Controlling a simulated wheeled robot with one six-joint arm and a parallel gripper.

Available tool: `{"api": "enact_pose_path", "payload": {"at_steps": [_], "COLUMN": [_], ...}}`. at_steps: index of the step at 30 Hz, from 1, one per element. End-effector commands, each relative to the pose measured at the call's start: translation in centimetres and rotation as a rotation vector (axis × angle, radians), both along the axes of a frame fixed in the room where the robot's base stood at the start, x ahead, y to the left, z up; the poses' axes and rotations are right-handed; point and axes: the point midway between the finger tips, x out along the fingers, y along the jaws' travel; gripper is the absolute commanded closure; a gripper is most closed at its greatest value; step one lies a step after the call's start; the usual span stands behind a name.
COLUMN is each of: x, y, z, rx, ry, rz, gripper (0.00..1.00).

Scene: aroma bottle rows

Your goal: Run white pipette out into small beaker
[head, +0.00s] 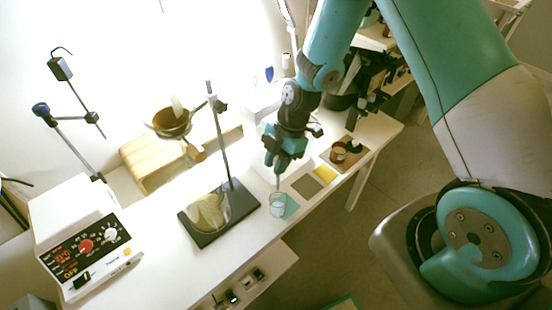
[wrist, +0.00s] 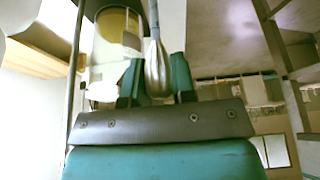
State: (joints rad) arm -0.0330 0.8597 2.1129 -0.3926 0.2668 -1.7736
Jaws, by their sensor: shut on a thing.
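My gripper (head: 279,162) hangs over the bench's right half, pointing down. It is shut on the white pipette (head: 277,183), whose thin tip shows below the jaws. In the wrist view the pipette's pale bulb (wrist: 156,68) lies between the two teal fingers. The small clear beaker (head: 277,206) stands on a teal square (head: 292,207), directly below the pipette in the picture. The tip looks just above or at the beaker's mouth; I cannot tell if it is inside. Any liquid in the pipette cannot be made out.
A stand with a dark base (head: 207,238) and upright rod (head: 221,140) is left of the beaker. A brown bowl (head: 171,122) is held up beside it. A cup of brown liquid (head: 338,153) is at right. A device with dials (head: 86,246) is at far left.

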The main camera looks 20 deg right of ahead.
Motion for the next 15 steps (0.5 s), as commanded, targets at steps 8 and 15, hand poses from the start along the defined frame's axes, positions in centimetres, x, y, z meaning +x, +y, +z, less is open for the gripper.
{"api": "enact_pose_path", "payload": {"at_steps": [8,15], "x": [0.0,0.0], "y": [-0.1,-0.1], "z": [-0.5,-2.0], "rx": [0.007,0.006], "ry": [0.002,0.002], "rz": [-0.003,-0.003], "gripper": [0.81,0.81]}}
